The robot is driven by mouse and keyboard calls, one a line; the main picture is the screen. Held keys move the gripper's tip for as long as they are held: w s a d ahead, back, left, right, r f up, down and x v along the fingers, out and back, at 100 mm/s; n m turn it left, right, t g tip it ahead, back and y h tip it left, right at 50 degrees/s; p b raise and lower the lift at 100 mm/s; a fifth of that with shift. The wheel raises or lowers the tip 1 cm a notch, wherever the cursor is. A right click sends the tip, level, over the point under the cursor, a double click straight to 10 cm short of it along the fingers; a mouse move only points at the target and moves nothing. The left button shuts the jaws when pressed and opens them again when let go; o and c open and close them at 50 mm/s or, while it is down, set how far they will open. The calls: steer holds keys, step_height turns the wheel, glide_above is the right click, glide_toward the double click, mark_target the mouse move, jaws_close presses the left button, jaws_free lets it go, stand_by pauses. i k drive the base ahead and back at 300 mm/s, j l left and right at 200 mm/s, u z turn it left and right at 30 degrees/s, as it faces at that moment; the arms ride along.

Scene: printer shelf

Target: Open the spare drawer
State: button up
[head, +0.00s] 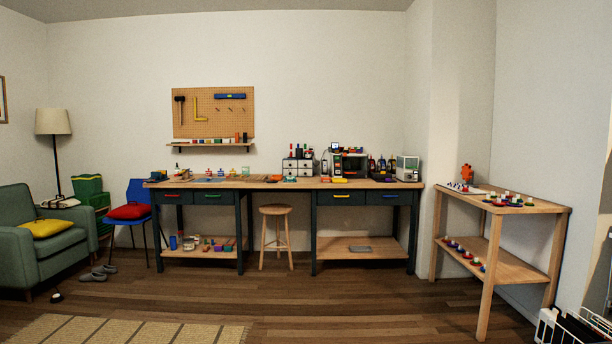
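The long workbench (262,185) against the back wall has dark drawers under its wooden top. On its left half are a drawer with a red handle (172,197) and a drawer with a green handle (212,198). On its right half are a drawer with a yellow handle (342,198) and a drawer with a blue handle (389,198). All look shut. A small white drawer unit (298,167) stands on the benchtop. I cannot tell which drawer is the spare one; no label is readable. My gripper is not in view.
A wooden stool (277,236) stands in the bench's middle gap. A blue chair (140,212) and green armchair (42,250) are at left. A wooden shelf (520,272) with small coloured items stands at right. The floor before the bench is clear, with a rug (130,330) nearer.

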mark_target(301, 172)
steer(key=i+u, duration=0.3)
steer(key=i, duration=2.45)
steer(key=i+j, duration=0.1)
steer(key=i, duration=2.4)
